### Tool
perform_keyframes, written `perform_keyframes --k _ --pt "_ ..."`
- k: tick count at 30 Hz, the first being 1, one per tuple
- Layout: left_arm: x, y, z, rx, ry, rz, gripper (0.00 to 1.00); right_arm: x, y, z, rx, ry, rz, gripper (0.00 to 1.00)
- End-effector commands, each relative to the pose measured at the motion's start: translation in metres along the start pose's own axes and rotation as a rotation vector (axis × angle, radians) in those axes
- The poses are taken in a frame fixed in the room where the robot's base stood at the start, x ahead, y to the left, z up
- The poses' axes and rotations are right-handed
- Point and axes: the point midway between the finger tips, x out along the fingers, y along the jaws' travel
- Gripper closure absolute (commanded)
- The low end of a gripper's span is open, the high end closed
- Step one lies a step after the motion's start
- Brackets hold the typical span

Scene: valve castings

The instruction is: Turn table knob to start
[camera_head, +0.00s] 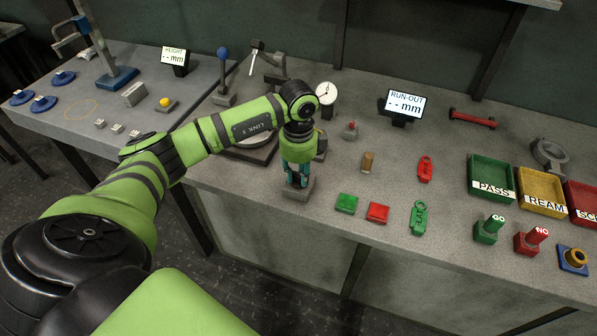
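My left arm comes in from the lower left, and its gripper (297,182) points down at a small grey block (304,192) near the front of the bench. The teal fingers reach the top of this block. They hide whatever is on it, so I cannot make out a knob there or tell whether the fingers are closed on one. A dark round table (250,140) on a square base lies behind my forearm, partly hidden. A dial gauge (326,94) stands beside my wrist. The run-out display (404,104) reads "-- mm". My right gripper is not in view.
Green and red buttons (377,212) lie right of the gripper, with green and red tags beyond. The PASS tray (490,168), REAM tray (542,184) and GO/NO gauges are further right. A lever with a blue ball (222,54) stands behind my forearm.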

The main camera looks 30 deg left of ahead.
Motion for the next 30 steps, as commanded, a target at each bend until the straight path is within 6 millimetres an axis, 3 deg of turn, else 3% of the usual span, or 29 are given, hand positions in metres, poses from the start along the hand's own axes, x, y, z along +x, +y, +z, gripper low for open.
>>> perform_keyframes --k 14,30 --pt "-0.007 -0.001 0.000 0.002 0.001 -0.004 0.48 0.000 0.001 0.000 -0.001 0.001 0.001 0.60" --pt "-0.106 -0.001 0.000 0.000 0.002 -0.006 0.48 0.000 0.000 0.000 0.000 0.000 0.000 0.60"
